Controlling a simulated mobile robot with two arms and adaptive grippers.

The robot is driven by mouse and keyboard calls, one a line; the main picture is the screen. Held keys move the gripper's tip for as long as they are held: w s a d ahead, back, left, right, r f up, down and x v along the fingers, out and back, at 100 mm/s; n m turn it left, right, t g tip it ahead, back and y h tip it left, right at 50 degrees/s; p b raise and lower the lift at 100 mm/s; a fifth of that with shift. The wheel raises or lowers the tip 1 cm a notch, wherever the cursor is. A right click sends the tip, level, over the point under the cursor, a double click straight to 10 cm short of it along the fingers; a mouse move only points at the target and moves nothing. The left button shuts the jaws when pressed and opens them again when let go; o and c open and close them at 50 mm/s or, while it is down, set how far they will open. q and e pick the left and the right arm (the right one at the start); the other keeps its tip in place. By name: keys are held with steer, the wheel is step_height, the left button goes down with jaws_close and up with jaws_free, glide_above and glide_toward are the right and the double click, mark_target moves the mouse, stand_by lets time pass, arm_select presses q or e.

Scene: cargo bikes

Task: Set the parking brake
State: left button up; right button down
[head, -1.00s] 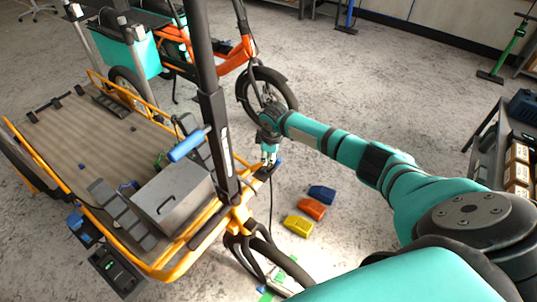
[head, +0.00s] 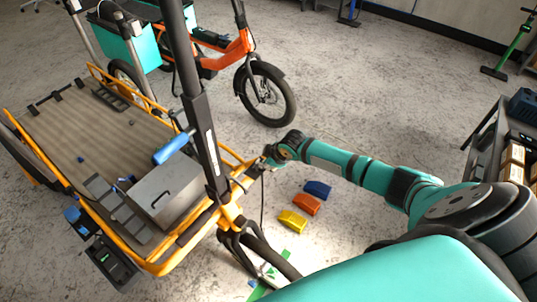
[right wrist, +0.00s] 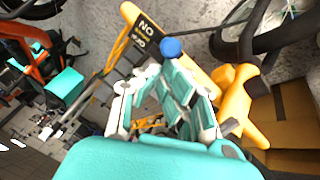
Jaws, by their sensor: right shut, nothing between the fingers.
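The cargo bike's yellow frame (head: 233,213) is at the left of the head view, with a dark upright column (head: 203,130). My right gripper (head: 253,172) is at the frame's front corner, right of the column, and looks small and partly hidden there. In the right wrist view the right gripper (right wrist: 165,85) is shut and empty. A round blue knob (right wrist: 171,48) is just beyond its fingertips, beside a yellow bar marked "NO". I cannot tell whether the fingers touch the knob. A blue cylindrical handle (head: 173,148) sticks out left of the column. My left gripper is not in view.
A grey box (head: 165,190) sits on the bike's deck (head: 95,135). Blue, orange and yellow blocks (head: 306,204) lie on the floor right of the front wheel. An orange bike (head: 225,48) stands behind. A dark shelf (head: 490,140) is at the right.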

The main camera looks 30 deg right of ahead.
arm_select(q)
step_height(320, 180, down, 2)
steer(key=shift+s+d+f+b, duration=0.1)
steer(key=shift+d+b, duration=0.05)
steer(key=shift+b, duration=0.8)
arm_select(e)
steer(key=f+t, duration=0.1)
steer(key=t+y, duration=0.1)
steer(key=t, duration=0.1)
steer(key=shift+s+d+f, duration=0.2)
steer(key=shift+s+f, duration=0.1)
steer(key=shift+f, duration=0.05)
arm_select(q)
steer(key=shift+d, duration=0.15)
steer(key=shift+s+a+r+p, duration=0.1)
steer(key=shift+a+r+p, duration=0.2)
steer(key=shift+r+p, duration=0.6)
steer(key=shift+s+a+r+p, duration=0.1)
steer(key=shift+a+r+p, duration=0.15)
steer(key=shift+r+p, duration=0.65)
arm_select(e)
steer(key=a+v, duration=0.2)
steer(key=v, duration=0.9)
steer(key=shift+s+d+r, duration=0.2)
steer(key=shift+s+d, duration=0.05)
steer(key=shift+s, duration=0.15)
